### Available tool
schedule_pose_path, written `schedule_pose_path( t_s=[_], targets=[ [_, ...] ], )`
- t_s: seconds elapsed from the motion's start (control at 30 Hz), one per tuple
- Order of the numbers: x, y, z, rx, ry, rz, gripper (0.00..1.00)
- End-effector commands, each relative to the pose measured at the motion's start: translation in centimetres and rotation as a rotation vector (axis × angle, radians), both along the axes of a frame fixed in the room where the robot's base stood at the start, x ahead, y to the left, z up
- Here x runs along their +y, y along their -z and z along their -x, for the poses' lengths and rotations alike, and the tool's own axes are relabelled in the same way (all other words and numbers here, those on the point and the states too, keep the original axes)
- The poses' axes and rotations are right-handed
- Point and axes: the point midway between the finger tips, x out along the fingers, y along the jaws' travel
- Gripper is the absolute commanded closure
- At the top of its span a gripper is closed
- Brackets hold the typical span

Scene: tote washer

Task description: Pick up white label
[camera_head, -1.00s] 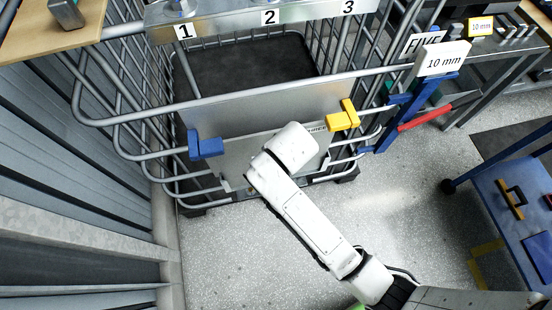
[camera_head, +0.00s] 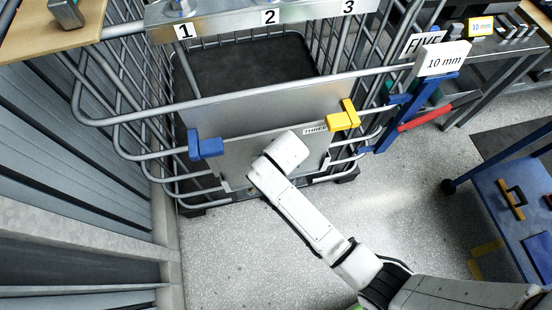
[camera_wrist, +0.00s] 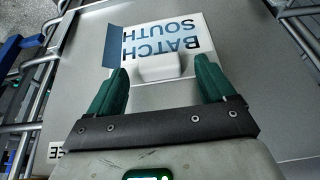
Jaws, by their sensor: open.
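In the wrist view a white label (camera_wrist: 188,28) with the upside-down words "BATCH SOUTH" and a blue area at its left lies against a grey metal panel (camera_wrist: 240,45). A pale raised block (camera_wrist: 160,68) stands out at the label's near edge. My gripper (camera_wrist: 160,66) is open, with one green finger on each side of the block and a gap showing at both sides. I cannot tell how deep the fingers reach. In the head view my white arm hides the gripper and the label; the panel (camera_head: 235,150) shows on the cage front.
A "THREE" plate (camera_head: 315,129) sits on the panel's upper right. A blue clamp (camera_head: 205,147) and a yellow clamp (camera_head: 343,117) stick out at its sides. Cage bars (camera_head: 130,118) run around. A blue cart (camera_head: 515,200) stands right; the floor between is clear.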

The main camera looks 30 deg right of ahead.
Motion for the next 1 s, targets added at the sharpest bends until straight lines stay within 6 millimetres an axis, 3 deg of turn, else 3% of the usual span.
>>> schedule_pose_path(
  t_s=[0.07,0.87,1.0],
  targets=[
    [0.00,-0.01,0.02,0.000,0.000,0.000,0.18],
    [0.01,-0.03,0.03,0.000,0.000,0.000,0.95],
    [0.00,-0.05,0.02,0.000,0.000,0.000,0.95]
  ],
)
